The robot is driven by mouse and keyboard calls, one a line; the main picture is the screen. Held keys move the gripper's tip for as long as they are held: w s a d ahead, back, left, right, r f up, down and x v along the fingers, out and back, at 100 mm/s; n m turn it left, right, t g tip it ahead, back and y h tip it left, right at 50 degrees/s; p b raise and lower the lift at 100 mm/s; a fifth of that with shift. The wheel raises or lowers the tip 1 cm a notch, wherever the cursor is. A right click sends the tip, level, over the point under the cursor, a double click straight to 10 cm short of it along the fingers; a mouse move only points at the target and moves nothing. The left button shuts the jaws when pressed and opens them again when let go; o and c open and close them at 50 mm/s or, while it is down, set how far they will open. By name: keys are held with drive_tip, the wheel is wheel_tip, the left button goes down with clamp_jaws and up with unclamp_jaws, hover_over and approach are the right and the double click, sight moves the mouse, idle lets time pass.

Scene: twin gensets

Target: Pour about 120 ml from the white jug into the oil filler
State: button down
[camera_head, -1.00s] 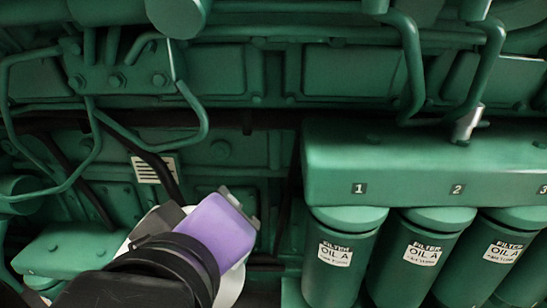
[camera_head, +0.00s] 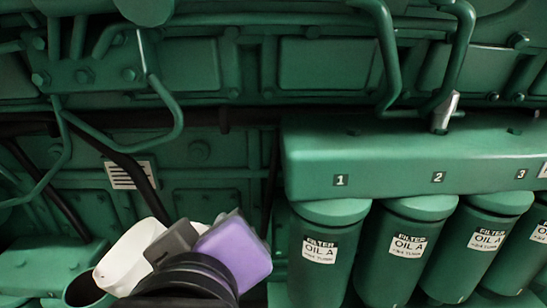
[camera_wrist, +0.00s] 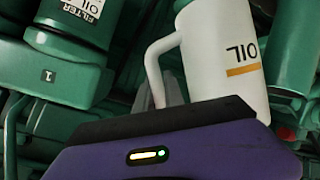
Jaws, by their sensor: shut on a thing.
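The white jug (camera_head: 128,258) shows at lower left in the head view, leaning to the left, partly hidden behind my gripper. In the wrist view the jug (camera_wrist: 225,50) has an "OIL" label, an orange stripe and a handle (camera_wrist: 157,70). My gripper (camera_head: 170,245), with a purple body, is shut on the jug; its fingertips are largely hidden. A round dark opening (camera_head: 84,291) with a pale rim, which looks like the oil filler, lies just below and left of the jug. I see no oil flowing, and the jug's mouth is not clear.
Several green oil filters (camera_head: 320,255) hang under a numbered green housing (camera_head: 400,165) on the right. Green pipes (camera_head: 175,125) and a black hose (camera_head: 135,180) run above and behind the jug. A green block (camera_head: 50,265) lies at the left.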

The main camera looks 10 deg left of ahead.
drive_tip(key=w+d+f+m+y+b, duration=0.1)
drive_tip(key=d+f+m+y+b, duration=0.2)
drive_tip(key=f+b, duration=0.5)
drive_tip(key=shift+w+d+f+m+g, duration=0.3)
drive_tip(key=shift+w+d+m+g, duration=0.1)
drive_tip(key=shift+d+m, duration=0.25)
